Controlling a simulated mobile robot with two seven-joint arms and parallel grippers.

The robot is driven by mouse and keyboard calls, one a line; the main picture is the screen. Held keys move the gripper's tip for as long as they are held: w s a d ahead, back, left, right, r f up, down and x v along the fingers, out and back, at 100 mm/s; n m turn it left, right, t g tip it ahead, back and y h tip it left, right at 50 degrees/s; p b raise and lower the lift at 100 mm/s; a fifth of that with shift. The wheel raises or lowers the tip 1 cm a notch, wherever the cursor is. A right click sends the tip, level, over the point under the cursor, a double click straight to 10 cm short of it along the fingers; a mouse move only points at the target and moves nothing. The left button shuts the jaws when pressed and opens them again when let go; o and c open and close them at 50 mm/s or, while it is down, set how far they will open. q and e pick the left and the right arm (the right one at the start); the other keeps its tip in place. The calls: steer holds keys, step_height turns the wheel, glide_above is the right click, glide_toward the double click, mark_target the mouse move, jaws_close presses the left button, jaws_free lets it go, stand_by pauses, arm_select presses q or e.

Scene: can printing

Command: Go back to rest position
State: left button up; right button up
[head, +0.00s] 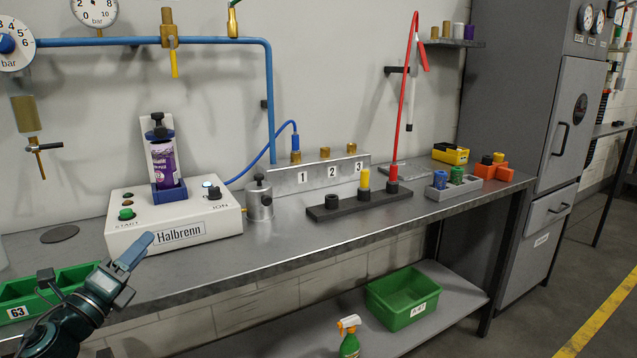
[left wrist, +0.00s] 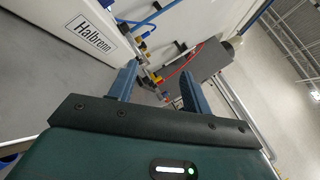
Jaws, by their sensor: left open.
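My left gripper (head: 134,252) is in front of the white Halbrenn printing machine (head: 170,222), near the table's front edge, apart from other things. In the left wrist view the left gripper (left wrist: 160,88) has its two blue fingers spread with nothing between them. The machine shows at the upper left of that view (left wrist: 92,28). A purple can (head: 162,163) stands upright in the blue holder (head: 168,193) on the machine, under a black-topped fixture. My right gripper is in neither view.
A green bin (head: 75,278) marked 63 sits at the left beside my arm. The metal workbench (head: 290,240) is clear along its front. A black block (head: 345,210), a grey tray (head: 455,190) and a numbered manifold (head: 290,183) stand further right. A green crate (head: 400,308) is on the shelf below.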

arm_select(q)
steer(key=s+d+f+n+g+y+p, duration=0.25)
steer(key=s+d+f+n, duration=0.35)
steer(key=f+n, duration=0.4)
steer(key=s+d+f+n+g+p, duration=0.3)
steer(key=s+d+f+n, duration=0.3)
steer(key=s, duration=0.4)
steer(key=s+d+f+n+g+p, duration=0.3)
steer(key=s+d+f+n, duration=0.3)
steer(key=s+d+n, duration=0.2)
steer(key=s+n+g, duration=0.1)
steer(key=s+n, duration=0.1)
steer(key=shift+s, duration=0.35)
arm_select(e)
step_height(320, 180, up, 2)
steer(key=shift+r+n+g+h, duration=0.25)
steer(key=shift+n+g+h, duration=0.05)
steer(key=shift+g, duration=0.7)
arm_select(q)
steer(key=shift+w+a, duration=0.1)
steer(key=shift+c, duration=0.3)
